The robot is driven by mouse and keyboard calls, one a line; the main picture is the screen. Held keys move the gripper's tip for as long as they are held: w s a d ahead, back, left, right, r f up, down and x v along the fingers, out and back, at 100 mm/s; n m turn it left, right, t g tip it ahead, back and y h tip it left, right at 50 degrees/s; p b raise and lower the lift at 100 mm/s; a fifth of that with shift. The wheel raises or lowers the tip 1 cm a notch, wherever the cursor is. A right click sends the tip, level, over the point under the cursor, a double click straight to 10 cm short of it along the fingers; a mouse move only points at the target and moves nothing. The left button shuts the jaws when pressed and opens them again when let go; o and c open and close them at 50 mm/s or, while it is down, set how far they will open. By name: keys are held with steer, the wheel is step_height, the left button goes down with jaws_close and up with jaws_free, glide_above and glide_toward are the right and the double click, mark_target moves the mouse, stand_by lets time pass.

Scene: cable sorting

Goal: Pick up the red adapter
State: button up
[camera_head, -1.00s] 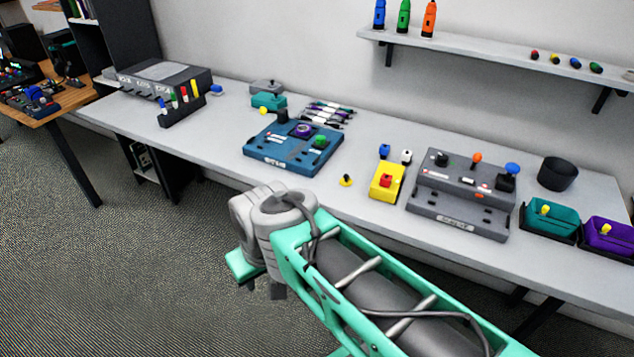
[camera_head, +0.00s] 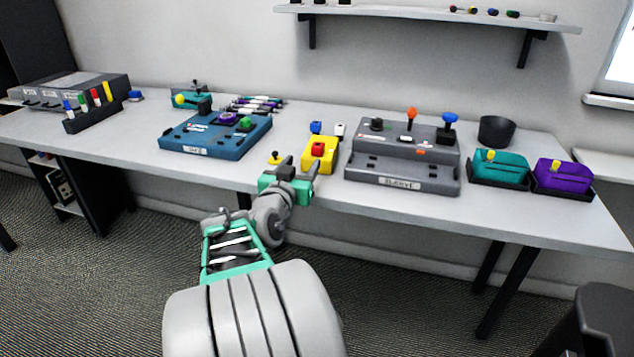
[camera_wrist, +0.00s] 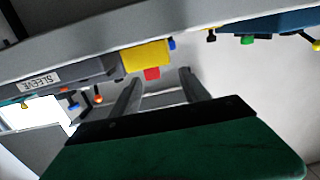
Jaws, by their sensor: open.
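A small red block (camera_head: 318,149), which looks like the red adapter, sits on the yellow block (camera_head: 322,163) on the long grey table. My gripper (camera_head: 298,169) is open at the table's front edge, just in front and to the left of the yellow block. Nothing shows between its fingers. In the upside-down wrist view, the red adapter (camera_wrist: 152,73) shows against the yellow block (camera_wrist: 146,56), just beyond my two open fingers (camera_wrist: 160,78) and apart from them.
A grey box labelled SLEEVE (camera_head: 402,180) stands right of the yellow block, and a blue panel (camera_head: 190,143) to the left. A small yellow-knobbed piece (camera_head: 275,158) lies close behind my gripper. Teal (camera_head: 503,167) and purple (camera_head: 563,178) bins stand at the right.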

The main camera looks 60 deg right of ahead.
mark_target(316, 149)
steer(key=shift+s+d+r+g+h, duration=0.2)
steer(key=shift+s+d, duration=0.15)
steer(key=shift+d, duration=0.3)
steer(key=shift+s+d+r+g+h, duration=0.1)
steer(key=shift+s+d+r+h, duration=0.15)
steer(key=shift+d, duration=0.35)
steer(key=d, duration=0.4)
steer(key=w+d, duration=0.1)
steer(key=d, duration=0.1)
steer(key=shift+d+f, duration=0.1)
steer(key=shift+c, duration=0.4)
jaws_close()
